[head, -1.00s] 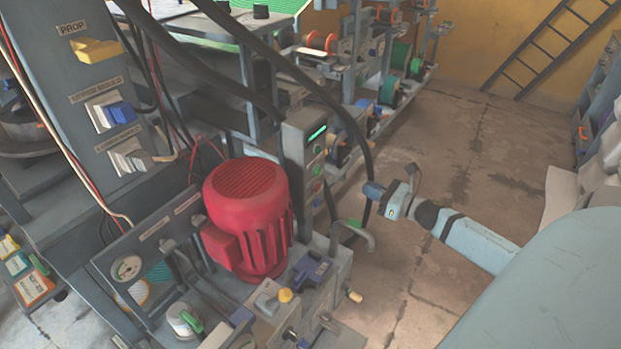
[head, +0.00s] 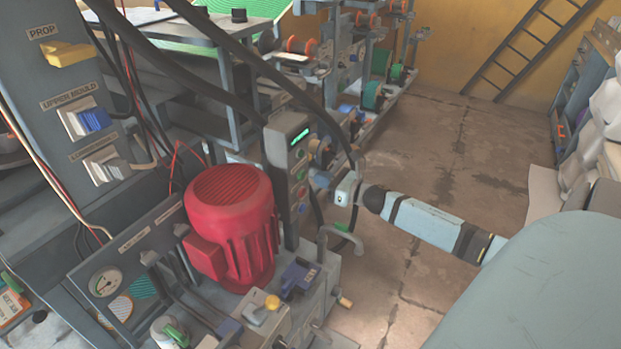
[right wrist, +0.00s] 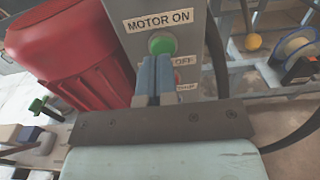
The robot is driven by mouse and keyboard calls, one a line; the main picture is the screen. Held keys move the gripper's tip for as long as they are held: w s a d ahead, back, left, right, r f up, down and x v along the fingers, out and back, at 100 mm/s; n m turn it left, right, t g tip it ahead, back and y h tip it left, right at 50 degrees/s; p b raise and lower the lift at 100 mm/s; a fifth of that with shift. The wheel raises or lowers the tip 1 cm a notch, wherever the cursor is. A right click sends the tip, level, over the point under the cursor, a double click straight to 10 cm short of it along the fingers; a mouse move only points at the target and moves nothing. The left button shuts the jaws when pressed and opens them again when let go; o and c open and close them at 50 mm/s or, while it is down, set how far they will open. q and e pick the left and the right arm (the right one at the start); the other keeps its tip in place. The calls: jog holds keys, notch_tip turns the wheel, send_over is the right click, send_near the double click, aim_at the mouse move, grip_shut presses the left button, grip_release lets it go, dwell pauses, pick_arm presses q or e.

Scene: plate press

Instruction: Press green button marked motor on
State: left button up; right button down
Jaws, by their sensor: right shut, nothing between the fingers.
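The green button (right wrist: 162,45) sits under the "MOTOR ON" label (right wrist: 160,20) on a grey upright control box (right wrist: 125,45) in the right wrist view. The same control box (head: 277,150) stands behind the red motor in the head view. My right gripper (right wrist: 156,62) is shut and empty, its fingertips pointing at the box. In the right wrist view they overlap the button's lower edge; whether they touch it I cannot tell. They partly cover the red button and the "OFF" label (right wrist: 186,62). In the head view, my right gripper (head: 320,181) is close beside the box's button face. My left gripper is out of view.
The red motor (head: 232,225) stands left of the box. Black hoses (head: 270,60) pass over and beside the box. A bent grey handle (head: 340,238) stands below my right gripper. The floor (head: 440,150) to the right is mostly clear.

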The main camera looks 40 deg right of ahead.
aim_at(303, 172)
jog(key=shift+x, duration=1.25)
jog(key=shift+w+b, duration=0.35)
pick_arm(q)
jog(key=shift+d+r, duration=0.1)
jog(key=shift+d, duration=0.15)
pick_arm(e)
jog(key=shift+w+a, duration=0.15)
jog(key=shift+w, duration=0.1)
